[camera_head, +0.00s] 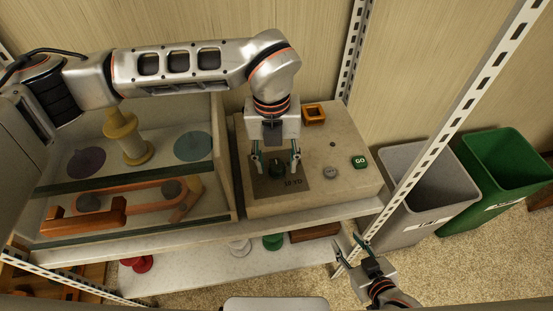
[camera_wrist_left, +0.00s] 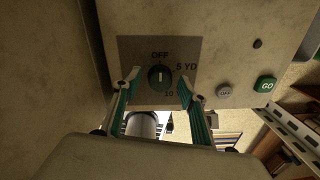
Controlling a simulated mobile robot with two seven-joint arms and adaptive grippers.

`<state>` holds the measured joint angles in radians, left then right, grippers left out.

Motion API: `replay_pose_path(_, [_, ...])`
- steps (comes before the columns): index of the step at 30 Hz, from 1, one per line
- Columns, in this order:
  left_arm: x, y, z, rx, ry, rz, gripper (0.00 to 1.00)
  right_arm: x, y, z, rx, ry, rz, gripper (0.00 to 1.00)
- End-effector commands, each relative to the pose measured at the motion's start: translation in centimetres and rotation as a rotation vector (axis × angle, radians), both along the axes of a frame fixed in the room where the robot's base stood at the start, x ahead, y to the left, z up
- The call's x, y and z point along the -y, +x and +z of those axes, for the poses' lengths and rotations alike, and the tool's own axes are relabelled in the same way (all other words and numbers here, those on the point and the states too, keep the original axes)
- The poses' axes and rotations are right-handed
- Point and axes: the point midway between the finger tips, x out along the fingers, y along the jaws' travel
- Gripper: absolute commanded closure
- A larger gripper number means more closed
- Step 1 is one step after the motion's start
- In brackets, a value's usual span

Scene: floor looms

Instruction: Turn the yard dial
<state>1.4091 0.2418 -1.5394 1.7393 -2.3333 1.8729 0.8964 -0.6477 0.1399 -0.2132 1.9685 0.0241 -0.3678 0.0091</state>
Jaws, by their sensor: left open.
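The yard dial (camera_head: 277,171) is a small dark round knob on a grey-brown plate (camera_head: 296,172) on top of a beige box. In the left wrist view the dial (camera_wrist_left: 160,77) has a white pointer line directed up at the OFF mark, with 5 YD and a partly hidden 10 mark to its right. My left gripper (camera_head: 276,160) points down over the plate, open, with one finger on each side of the dial. In the left wrist view its fingertips (camera_wrist_left: 159,82) stand apart from the knob. My right gripper (camera_head: 353,253) is open and empty, low at the right, away from the box.
A green GO button (camera_head: 359,162) and a grey OFF button (camera_head: 330,173) sit right of the dial. An orange square frame (camera_head: 314,114) is behind. A loom tray with an orange shuttle (camera_head: 85,218) stands left. Grey (camera_head: 428,180) and green (camera_head: 505,170) bins stand right, beyond a white rack post (camera_head: 446,119).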

Motion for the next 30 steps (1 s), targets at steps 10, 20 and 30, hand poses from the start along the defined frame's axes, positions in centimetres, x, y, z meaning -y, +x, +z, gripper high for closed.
replay_pose_path(10, [0.0,0.0,0.0,0.001,0.000,0.000,0.97,0.1,-0.2,-0.3,-0.006,-0.001,0.000,0.60])
replay_pose_path(20, [0.0,0.1,0.0,0.002,0.000,-0.024,0.96,0.1,-0.3,-0.7,-0.011,-0.003,0.000,0.60])
replay_pose_path(30, [0.0,0.1,0.0,0.003,0.002,-0.217,0.96,0.1,-0.4,-1.3,-0.013,-0.002,0.000,0.60])
